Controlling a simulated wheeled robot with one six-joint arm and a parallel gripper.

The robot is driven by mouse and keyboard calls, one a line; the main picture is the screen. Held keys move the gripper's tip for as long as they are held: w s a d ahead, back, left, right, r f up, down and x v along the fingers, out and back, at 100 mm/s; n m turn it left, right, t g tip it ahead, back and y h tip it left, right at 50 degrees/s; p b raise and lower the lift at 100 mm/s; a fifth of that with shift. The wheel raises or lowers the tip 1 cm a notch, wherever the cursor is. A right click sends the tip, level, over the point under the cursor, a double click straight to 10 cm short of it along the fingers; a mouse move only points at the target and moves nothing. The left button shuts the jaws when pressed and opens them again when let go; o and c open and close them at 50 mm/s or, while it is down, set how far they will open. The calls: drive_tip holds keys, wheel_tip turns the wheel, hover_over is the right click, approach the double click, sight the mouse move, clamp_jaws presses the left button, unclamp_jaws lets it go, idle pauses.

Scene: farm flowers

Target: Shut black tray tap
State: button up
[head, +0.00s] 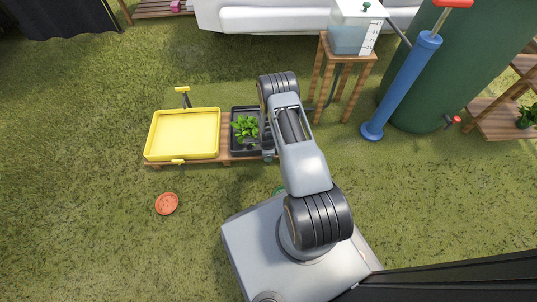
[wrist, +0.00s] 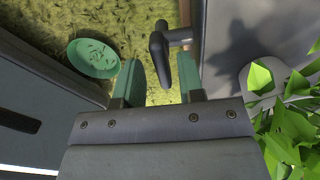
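The black tray (head: 236,150) stands at the right end of a low wooden stand, partly hidden behind my arm. A green leafy plant (head: 244,126) is in it. In the wrist view the tray's dark wall (wrist: 213,60) is on the right. Its dark grey tap (wrist: 158,47) sticks out from that wall on a short stem, with the lever pointing down the picture. My gripper (wrist: 159,66) is open, its two green fingers on either side of the lever. A gap shows on the left; contact on the right is unclear. The tap is not clear in the head view.
A yellow tray (head: 184,134) with yellow taps is left of the black tray. A red disc (head: 167,204) lies on the grass, and a green disc (wrist: 93,58) lies near my gripper. A wooden stool with a water tank (head: 350,38) and a blue pump (head: 402,85) stand to the right.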

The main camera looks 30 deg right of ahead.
wheel_tip(320, 180, up, 14)
drive_tip(key=p, duration=0.5)
drive_tip(key=shift+f+p, duration=0.1)
drive_tip(key=shift+p, duration=0.25)
idle(0.5)
